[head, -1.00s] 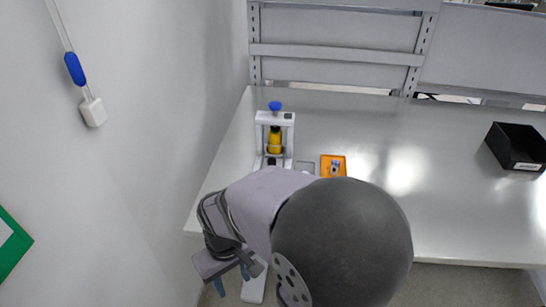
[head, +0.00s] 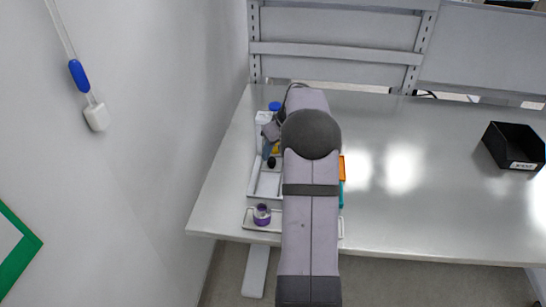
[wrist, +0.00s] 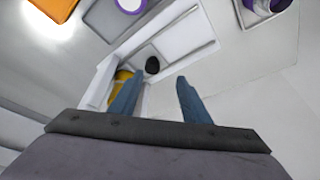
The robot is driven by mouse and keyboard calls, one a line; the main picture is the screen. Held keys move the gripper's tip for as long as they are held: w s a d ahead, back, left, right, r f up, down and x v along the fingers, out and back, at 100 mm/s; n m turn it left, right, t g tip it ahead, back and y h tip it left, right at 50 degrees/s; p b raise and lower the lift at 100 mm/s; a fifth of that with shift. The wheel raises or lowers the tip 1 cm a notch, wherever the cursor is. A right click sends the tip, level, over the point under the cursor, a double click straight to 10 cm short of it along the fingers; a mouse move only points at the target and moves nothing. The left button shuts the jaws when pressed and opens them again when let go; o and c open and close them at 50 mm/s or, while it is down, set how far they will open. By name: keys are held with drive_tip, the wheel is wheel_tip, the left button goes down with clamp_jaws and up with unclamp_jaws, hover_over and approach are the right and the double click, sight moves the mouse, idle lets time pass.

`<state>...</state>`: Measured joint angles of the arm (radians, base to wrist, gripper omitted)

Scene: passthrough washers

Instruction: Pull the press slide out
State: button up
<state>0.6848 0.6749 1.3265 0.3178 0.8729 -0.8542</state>
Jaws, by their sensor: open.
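The press (head: 262,118) stands at the back left of the table, with a white frame and a blue top knob (head: 274,106). My arm covers much of it. Its yellow part (wrist: 123,75) shows behind my left finger in the wrist view. The slide's black knob (wrist: 152,65) lies just beyond and between my fingertips, apart from them; it also shows in the head view (head: 271,162). White rails (wrist: 178,38) run out from the press. My gripper (wrist: 158,80) is open and empty, its two blue fingers on either side of the knob's line. How far out the slide sits is unclear.
A white tray (head: 249,219) at the front edge holds a purple ring-shaped part (head: 262,214). An orange tray (head: 342,165) is partly hidden right of my arm. A black bin (head: 515,146) stands far right. The table between is clear.

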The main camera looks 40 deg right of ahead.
sight(272, 160)
drive_tip(key=shift+d+p+x, duration=0.25)
drive_tip(key=shift+p+x, duration=0.3)
drive_tip(key=shift+x, duration=0.65)
drive_tip(key=shift+d+p+x, duration=0.25)
drive_tip(key=shift+p+x, duration=0.25)
drive_tip(key=shift+x, duration=0.7)
drive_tip(key=shift+d+p+x, duration=0.25)
drive_tip(key=shift+p+x, duration=0.3)
drive_tip(key=shift+x, duration=0.65)
drive_tip(key=shift+w, duration=0.1)
clamp_jaws()
